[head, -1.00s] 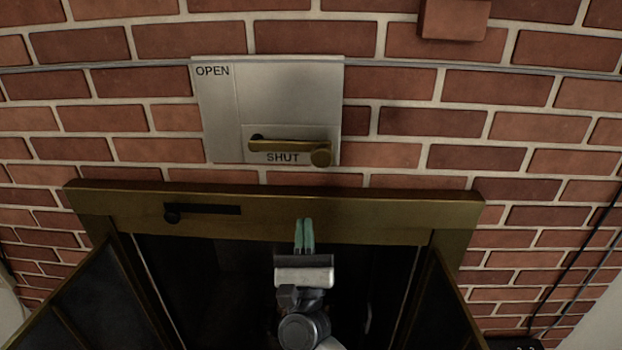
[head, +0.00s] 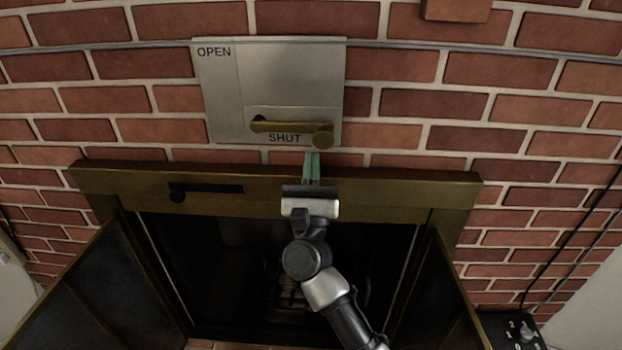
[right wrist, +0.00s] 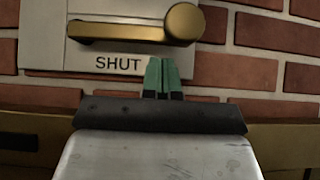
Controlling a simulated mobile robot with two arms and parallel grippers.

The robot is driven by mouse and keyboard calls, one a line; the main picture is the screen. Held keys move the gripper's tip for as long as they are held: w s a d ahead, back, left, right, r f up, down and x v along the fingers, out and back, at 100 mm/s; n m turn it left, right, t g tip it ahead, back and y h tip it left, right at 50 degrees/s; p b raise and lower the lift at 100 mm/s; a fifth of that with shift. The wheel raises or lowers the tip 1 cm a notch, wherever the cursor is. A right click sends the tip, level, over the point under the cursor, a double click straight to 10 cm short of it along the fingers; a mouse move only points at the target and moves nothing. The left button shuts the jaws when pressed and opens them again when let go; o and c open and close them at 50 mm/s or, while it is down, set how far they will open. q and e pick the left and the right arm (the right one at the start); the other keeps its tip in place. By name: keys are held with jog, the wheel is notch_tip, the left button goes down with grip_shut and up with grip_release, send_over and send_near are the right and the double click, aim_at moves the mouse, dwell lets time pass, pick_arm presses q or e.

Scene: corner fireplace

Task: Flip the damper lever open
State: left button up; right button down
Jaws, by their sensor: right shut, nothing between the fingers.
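The brass damper lever (head: 285,127) lies level across the lower part of a grey metal plate (head: 290,75). Its round knob (head: 323,137) is at the right end, and its pivot is at the left, beside the word SHUT. The word OPEN is at the plate's upper left. My right gripper (head: 312,155) is shut and empty, its green fingertips just below the knob. In the right wrist view the lever (right wrist: 120,31) shows above the fingertips (right wrist: 162,62), which are below and left of the knob. I cannot tell whether they touch it. My left gripper is not in view.
Below the plate is a brass fireplace frame (head: 380,185) with a small dark slider (head: 205,189). Its two dark doors (head: 85,285) stand open on either side. A brick (head: 457,10) juts out at the upper right. A black dial box (head: 515,332) is at the lower right.

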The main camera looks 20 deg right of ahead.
aim_at(291, 132)
jog(key=shift+p+x, duration=0.3)
jog(key=shift+x, duration=1.05)
jog(key=shift+d+r+n+t+y+p, duration=0.15)
jog(key=shift+r+n+t+y+p, duration=0.2)
jog(key=shift+n+y, duration=0.4)
